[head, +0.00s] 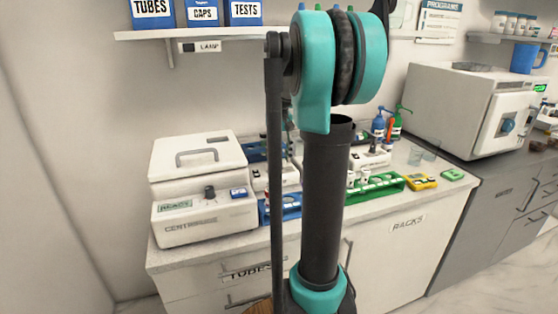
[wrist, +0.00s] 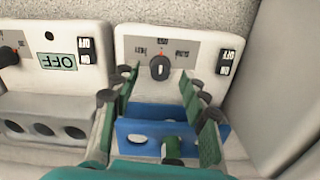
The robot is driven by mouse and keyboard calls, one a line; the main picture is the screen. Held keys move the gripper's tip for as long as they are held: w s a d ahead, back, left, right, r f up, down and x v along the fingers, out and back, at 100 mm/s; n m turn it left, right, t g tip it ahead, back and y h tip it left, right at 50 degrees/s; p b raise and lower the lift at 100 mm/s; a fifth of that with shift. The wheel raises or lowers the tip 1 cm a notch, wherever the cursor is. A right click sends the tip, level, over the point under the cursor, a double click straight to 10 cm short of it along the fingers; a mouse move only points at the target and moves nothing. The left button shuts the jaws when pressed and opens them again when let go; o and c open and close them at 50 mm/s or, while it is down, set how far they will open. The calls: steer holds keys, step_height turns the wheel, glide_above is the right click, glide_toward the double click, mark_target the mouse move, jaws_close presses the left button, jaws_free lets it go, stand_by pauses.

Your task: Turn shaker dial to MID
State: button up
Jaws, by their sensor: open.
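In the wrist view, a white device (wrist: 132,47) faces me with a dark round dial (wrist: 159,67) carrying a light pointer. A small red mark shows at the dial's upper edge. Labels around the dial are too blurred to read, and I cannot tell the setting. My gripper (wrist: 159,84) is open, its green fingers with dark pads spread on either side of the dial, apart from it. A blue block with holes (wrist: 135,131) and a green-topped tube (wrist: 171,146) lie between and below the fingers. In the head view, my arm hides the gripper.
A second white device (wrist: 30,82) with an OFF display and grey holed block stands close on the left. A switch (wrist: 226,62) sits right of the dial. In the head view, the centrifuge (head: 200,217) stands left; a green rack (head: 377,187) and yellow device (head: 421,182) stand right.

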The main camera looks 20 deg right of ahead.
mark_target(279, 162)
step_height(279, 162, up, 10)
steer(key=shift+r, duration=0.15)
stand_by(0.6)
